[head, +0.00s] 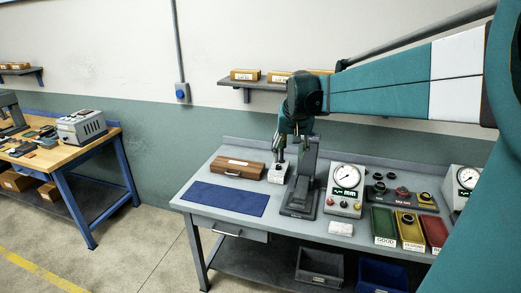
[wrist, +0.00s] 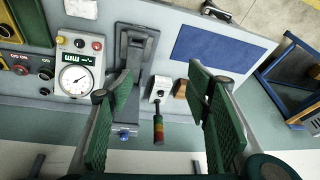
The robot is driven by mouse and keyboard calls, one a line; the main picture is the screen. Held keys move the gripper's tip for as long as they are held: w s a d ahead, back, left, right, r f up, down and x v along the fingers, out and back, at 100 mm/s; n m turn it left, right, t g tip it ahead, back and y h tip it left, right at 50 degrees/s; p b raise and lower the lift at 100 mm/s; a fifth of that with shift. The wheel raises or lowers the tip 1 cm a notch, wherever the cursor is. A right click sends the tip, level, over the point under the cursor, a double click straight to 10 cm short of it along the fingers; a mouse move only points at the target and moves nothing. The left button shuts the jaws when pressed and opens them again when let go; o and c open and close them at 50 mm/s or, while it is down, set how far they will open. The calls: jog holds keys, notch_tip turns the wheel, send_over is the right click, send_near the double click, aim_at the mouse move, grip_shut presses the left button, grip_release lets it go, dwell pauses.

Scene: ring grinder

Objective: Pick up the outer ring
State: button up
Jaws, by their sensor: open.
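My gripper (head: 292,150) hangs over the back middle of the grey workbench in the head view, beside a dark grey stand (head: 300,190). In the wrist view my gripper (wrist: 148,82) shows two green-padded fingers spread wide apart with nothing between their pads. The dark grey stand (wrist: 132,50) also shows there, beyond the fingers. I cannot make out an outer ring for certain in either view; it may be too small or hidden by the stand or my gripper.
A blue mat (head: 225,198) lies empty at the bench's left. Around the stand are a wooden case (head: 237,168), a small white box (head: 278,172) and a dial gauge (head: 345,188). Green (head: 384,226), yellow (head: 410,230) and red (head: 434,230) trays stand at the right.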

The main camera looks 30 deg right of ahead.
jog(key=w+d+f+m+g+p, duration=0.1)
jog(key=w+d, duration=0.2)
jog(key=d, duration=0.5)
jog(key=w+d+f+m+p, duration=0.1)
jog(key=w+d+f, duration=0.15)
jog(key=d, duration=0.65)
jog(key=m+g+y+p, duration=0.2)
jog(key=m+g+p, duration=0.1)
jog(key=m, duration=0.3)
send_near(381, 184)
jog(key=shift+a+f, duration=0.1)
jog(key=shift+a, duration=0.6)
jog(key=shift+s+d+f, duration=0.15)
jog(key=shift+s, duration=0.1)
jog(key=shift+f, duration=1.25)
jog(key=shift+d+f+p, duration=0.15)
jog(key=shift+f+p, duration=0.25)
jog(key=shift+f, duration=2.2)
